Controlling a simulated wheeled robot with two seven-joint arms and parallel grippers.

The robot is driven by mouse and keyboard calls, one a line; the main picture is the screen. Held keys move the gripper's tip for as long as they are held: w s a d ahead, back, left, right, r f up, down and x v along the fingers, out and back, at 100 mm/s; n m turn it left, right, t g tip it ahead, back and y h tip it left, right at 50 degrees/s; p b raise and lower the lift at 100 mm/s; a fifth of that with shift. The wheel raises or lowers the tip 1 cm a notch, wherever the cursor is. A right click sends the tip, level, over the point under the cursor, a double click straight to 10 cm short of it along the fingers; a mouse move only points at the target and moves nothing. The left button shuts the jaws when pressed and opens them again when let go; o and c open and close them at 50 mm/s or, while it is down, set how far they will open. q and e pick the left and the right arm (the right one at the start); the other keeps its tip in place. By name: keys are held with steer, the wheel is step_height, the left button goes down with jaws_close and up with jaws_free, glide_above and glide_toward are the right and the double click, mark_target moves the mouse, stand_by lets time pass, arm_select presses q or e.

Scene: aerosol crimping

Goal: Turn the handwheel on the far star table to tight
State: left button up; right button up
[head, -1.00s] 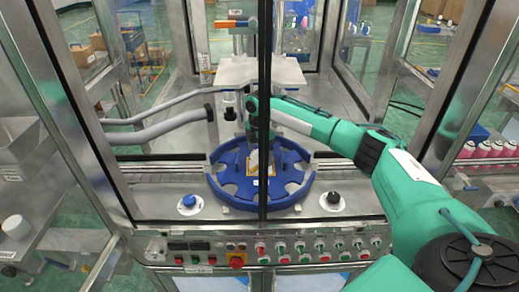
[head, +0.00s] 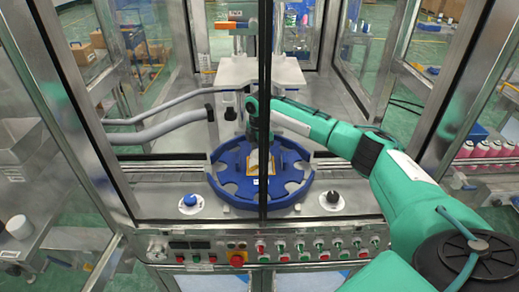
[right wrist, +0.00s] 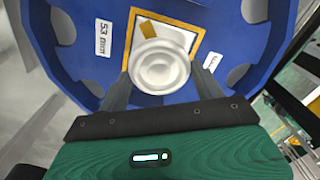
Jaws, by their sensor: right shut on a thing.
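The blue star table (head: 225,181) lies inside the glazed machine, a round notched disc with a yellow-framed square plate at its middle. In the right wrist view, the star table (right wrist: 75,45) carries a "53 mm" label. The pale round handwheel (right wrist: 160,66) sits on the plate at its centre. My right gripper (right wrist: 158,88) is shut on the handwheel, one finger on each side. In the head view my right gripper (head: 257,138) reaches down over the disc from the right, and a dark door post partly hides it. My left gripper is not in view.
A dark vertical post (head: 263,60) stands in front of the star table. A blue knob (head: 190,200) and a black knob (head: 333,198) sit on the front ledge, above a button panel (head: 270,248). Grey hoses (head: 160,130) run at the left. A white platform (head: 240,75) stands behind.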

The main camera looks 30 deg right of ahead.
mark_target(259, 154)
steer(key=m+p, duration=0.3)
steer(key=shift+r, duration=0.25)
steer(key=shift+w+d+f+m+p, duration=0.1)
steer(key=shift+m+p, duration=0.75)
steer(key=shift+m, duration=0.35)
steer(key=shift+w+f+m+p, duration=0.1)
steer(key=shift+m+p, duration=0.7)
steer(key=shift+m, duration=0.4)
steer(key=o, duration=1)
steer(key=shift+c, duration=0.2)
steer(key=shift+r, duration=0.1)
steer(key=shift+r, duration=0.3)
step_height(259, 154, up, 13)
steer(key=b, duration=0.5)
